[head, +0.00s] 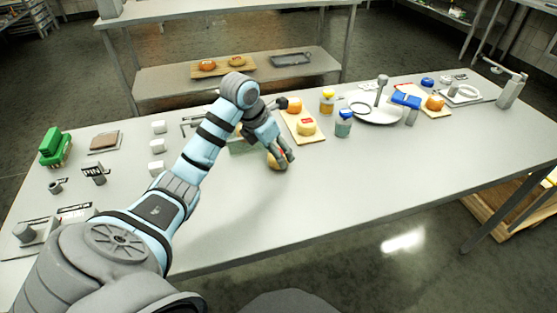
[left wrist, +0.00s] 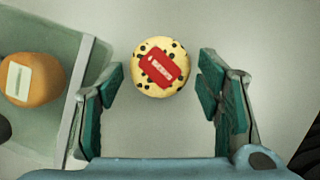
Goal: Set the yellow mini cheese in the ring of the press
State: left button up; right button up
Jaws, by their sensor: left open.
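My left gripper (head: 284,160) is open over the table. In the left wrist view, a round pale yellow cheese (left wrist: 149,54) with dark specks and a red label lies ahead between the open fingers (left wrist: 160,90), not held. It shows partly behind the fingers in the head view (head: 273,162). Another yellow cheese (head: 306,128) with a red label sits on a wooden board. I cannot tell which of the two is the yellow mini cheese. At the far right a pale ring (head: 467,91) lies on a base beside a grey upright with a handle (head: 511,90), apparently the press.
A green tray (left wrist: 92,60) holding an orange cheese (left wrist: 34,80) is left of the gripper in the left wrist view. The table's front is clear.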

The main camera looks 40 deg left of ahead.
pick_arm(q)
jog(key=shift+x, duration=0.85)
jog(key=shift+r, duration=0.1)
jog(key=c, duration=1.1)
notch_tip(320, 180, up, 7)
jog(key=shift+w+r+p, duration=0.1)
jog(key=shift+p, duration=0.7)
pick_arm(e)
notch_tip(320, 180, up, 13)
jog(key=p, duration=1.2)
pick_arm(q)
notch_tip(320, 180, up, 13)
pick_arm(e)
jog(key=shift+c, duration=0.4)
